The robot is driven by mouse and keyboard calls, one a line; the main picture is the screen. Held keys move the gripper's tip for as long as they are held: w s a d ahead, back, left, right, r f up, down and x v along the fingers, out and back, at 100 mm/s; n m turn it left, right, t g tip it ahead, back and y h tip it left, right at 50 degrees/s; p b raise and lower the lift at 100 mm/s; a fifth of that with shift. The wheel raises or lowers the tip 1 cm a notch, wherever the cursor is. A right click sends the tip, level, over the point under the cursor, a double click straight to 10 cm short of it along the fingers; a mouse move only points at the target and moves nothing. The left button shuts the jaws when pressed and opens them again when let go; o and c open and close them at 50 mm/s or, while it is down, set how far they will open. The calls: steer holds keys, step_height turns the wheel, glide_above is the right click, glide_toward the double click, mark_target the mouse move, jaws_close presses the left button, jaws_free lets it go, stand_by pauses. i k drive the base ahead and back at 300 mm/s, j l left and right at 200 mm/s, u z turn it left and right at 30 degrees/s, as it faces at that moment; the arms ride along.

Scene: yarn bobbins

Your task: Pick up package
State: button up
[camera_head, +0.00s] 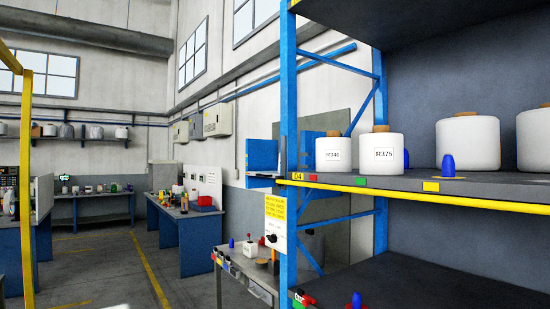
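Several white yarn packages with brown cores on top stand upright on the middle shelf at the right. One package (328,157) carries a label that seems to read R340. Beside it stands a package (381,155) labelled R375. Farther right is a larger white package (468,145) with no visible label, and another package (537,138) is cut off by the right edge. No package is seen held. My gripper is not in view.
The shelf (480,194) has a yellow front edge and blue uprights (287,100). A small blue cone (448,166) stands near its edge. A lower shelf (400,285) is mostly bare. A cluttered grey table (240,268) stands left of the rack. Open floor (110,265) lies farther left.

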mark_target(333, 152)
steer(key=i+j, duration=0.2)
steer(key=i, duration=0.3)
steer(key=i+j, duration=0.2)
steer(key=i, duration=0.25)
